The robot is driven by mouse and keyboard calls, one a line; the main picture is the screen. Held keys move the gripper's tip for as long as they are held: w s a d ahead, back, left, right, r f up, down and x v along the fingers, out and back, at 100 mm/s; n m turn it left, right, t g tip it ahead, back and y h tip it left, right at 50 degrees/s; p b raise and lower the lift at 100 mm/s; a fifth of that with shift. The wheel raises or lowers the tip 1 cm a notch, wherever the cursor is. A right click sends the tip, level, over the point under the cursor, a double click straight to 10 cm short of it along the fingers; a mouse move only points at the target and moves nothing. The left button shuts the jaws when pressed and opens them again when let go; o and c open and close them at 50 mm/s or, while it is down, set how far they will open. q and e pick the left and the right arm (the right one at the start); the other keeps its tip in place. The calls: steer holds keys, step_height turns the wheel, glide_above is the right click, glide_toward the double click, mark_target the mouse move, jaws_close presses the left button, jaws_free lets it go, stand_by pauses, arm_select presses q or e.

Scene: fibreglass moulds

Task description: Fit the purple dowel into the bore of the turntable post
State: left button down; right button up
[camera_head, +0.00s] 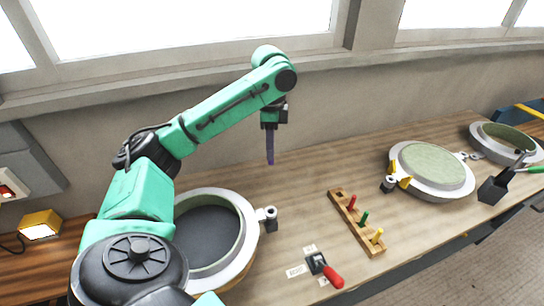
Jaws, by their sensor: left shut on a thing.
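My left gripper (270,123) is shut on the purple dowel (270,148), which hangs upright, pointing down, in the air above the workbench. A grey turntable post (269,218) stands at the right rim of the left round mould (249,207), below the dowel in the picture. The dowel is apart from this post. A similar post (388,185) stands at the left rim of the middle mould (433,192). The bores are too small to make out clearly. My right gripper is not in view.
A wooden rack (347,215) holds red, green and yellow pegs. A third mould (482,131), a dark holder (493,190) and a lamp (40,225) stand farther out. Bench between rack and left mould is mostly clear.

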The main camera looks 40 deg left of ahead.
arm_select(q)
step_height(320, 180, down, 2)
steer(key=shift+f+b, duration=0.15)
steer(key=shift+b, duration=0.35)
steer(key=f+p, duration=0.1)
steer(key=f, duration=0.4)
steer(key=s+d+f, duration=0.1)
steer(key=f, duration=0.5)
steer(key=f+p, duration=0.1)
steer(key=f, duration=0.5)
steer(key=shift+s+d+f+p, duration=0.1)
steer(key=shift+s+d+p, duration=0.2)
steer(key=shift+s, duration=0.1)
steer(key=c, duration=0.8)
jaws_free()
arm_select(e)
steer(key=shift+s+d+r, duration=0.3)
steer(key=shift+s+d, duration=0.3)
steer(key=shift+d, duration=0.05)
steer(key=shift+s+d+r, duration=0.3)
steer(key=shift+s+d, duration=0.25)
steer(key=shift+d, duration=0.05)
arm_select(q)
step_height(320, 180, up, 13)
steer(key=b, duration=0.2)
steer(key=shift+b, duration=0.4)
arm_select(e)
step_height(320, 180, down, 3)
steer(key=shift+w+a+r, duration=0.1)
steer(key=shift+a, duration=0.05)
